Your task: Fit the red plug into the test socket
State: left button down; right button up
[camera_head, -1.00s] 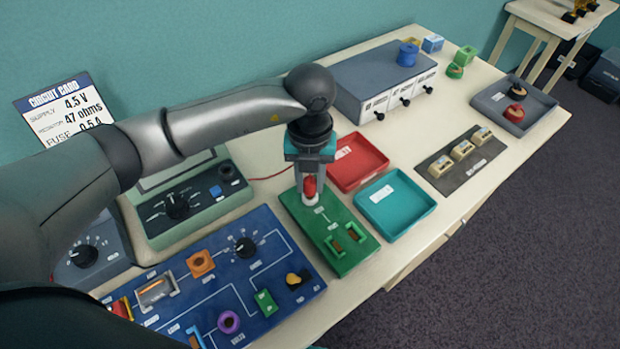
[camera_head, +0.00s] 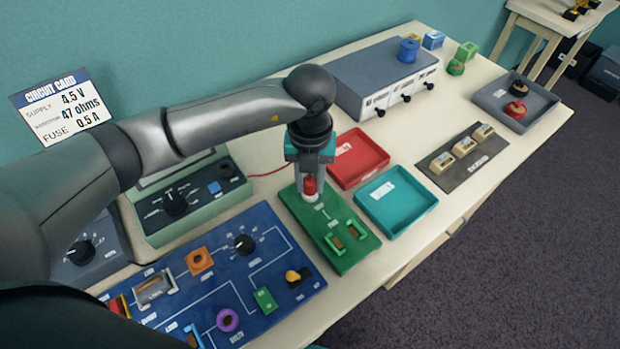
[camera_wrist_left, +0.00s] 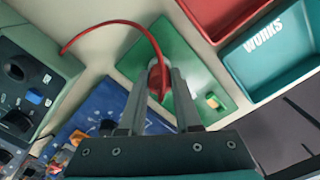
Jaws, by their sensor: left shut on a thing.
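My left gripper (camera_head: 310,186) points down over the green test board (camera_head: 351,262) and is shut on the red plug (camera_head: 309,187). The plug is upright over the white test socket (camera_head: 309,198) at the board's back end. The plug's lower end is at the socket, but I cannot tell how deep it sits. In the left wrist view the red plug (camera_wrist_left: 158,80) is between the fingers above the green board (camera_wrist_left: 200,73), with its red lead (camera_wrist_left: 104,24) curving off to the left. My right gripper is not in view.
A blue circuit board (camera_head: 215,320) lies front left, beside a green meter box (camera_head: 205,213). A red tray (camera_head: 373,175) and a teal tray (camera_head: 380,218) lie right of the green board. A grey case (camera_head: 375,75) stands behind. Bare tabletop shows toward the right.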

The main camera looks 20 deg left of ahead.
pick_arm(q)
jog(key=shift+f, duration=0.1)
jog(key=shift+c, duration=0.2)
grip_release()
dwell(0.5)
jog(key=shift+r+p, duration=3.15)
jog(key=shift+r, duration=0.95)
jog(key=shift+f, duration=0.1)
